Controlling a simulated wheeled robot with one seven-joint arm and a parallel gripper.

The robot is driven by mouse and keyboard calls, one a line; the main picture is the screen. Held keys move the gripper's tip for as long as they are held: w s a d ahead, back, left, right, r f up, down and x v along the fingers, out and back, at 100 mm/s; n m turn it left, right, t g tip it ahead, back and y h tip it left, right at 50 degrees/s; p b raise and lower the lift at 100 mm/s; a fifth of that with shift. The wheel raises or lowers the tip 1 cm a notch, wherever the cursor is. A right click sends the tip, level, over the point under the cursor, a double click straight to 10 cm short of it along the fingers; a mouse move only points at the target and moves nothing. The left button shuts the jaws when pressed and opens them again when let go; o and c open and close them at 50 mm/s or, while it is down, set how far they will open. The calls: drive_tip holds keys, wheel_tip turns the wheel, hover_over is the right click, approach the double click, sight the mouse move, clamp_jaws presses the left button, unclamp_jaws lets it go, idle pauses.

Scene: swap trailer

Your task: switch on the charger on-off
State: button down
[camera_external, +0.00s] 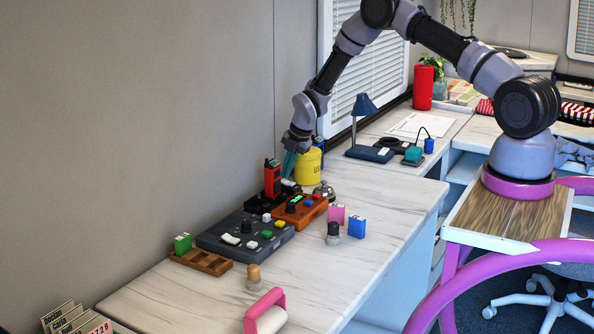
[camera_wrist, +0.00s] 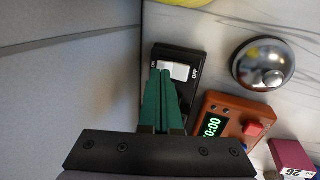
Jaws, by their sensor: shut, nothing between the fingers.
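The charger is a black box (camera_external: 258,206) with a red handheld radio (camera_external: 272,178) standing upright at it, near the wall. In the wrist view the black box (camera_wrist: 186,54) carries a pale rocker switch (camera_wrist: 181,72), marked OFF at its right and apparently ON at its left. My gripper (camera_external: 288,174) has green fingers pressed together, with nothing between them. In the wrist view its fingertips (camera_wrist: 164,73) overlap the left part of the switch. I cannot tell whether they touch it or which side is pressed. The radio is not visible in the wrist view.
An orange timer box (camera_external: 300,211) and a silver bell (camera_external: 324,190) stand close to the right. A yellow can (camera_external: 309,166) stands just behind. A dark grey button panel (camera_external: 245,235) lies in front. The wall is close on the left.

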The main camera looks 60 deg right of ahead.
drive_tip(key=shift+w+f, duration=0.15)
drive_tip(key=shift+f, duration=0.3)
drive_tip(key=shift+w+f, duration=0.15)
drive_tip(key=shift+f, duration=0.05)
drive_tip(key=shift+s, duration=0.2)
drive_tip(key=shift+s+r, duration=0.1)
drive_tip(key=shift+s, duration=0.55)
drive_tip(key=shift+r, duration=0.1)
drive_tip(key=v, duration=1.4)
drive_tip(key=shift+w, duration=0.1)
